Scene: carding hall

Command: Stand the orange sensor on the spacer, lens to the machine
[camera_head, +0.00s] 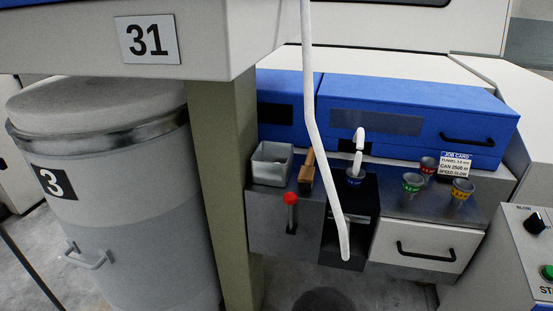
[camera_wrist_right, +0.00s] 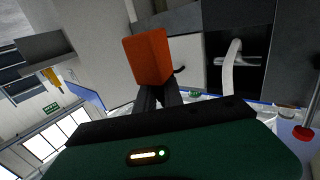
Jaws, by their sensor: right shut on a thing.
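The orange sensor (camera_wrist_right: 147,57) is a plain block in the right wrist view, tilted, with no lens showing on the faces I see. My right gripper (camera_wrist_right: 158,92) is shut on one end of it, its dark fingers short of the block's far end. The sensor does not show in the head view, and neither gripper does. I cannot pick out the spacer in either view. The machine shows in the head view as a blue cover (camera_head: 410,110) above a grey metal shelf (camera_head: 405,207).
A grey open box (camera_head: 271,163), a wooden-handled brush (camera_head: 306,170) and a red-knobbed lever (camera_head: 291,200) are left. A white sliver (camera_head: 313,130) hangs in front.

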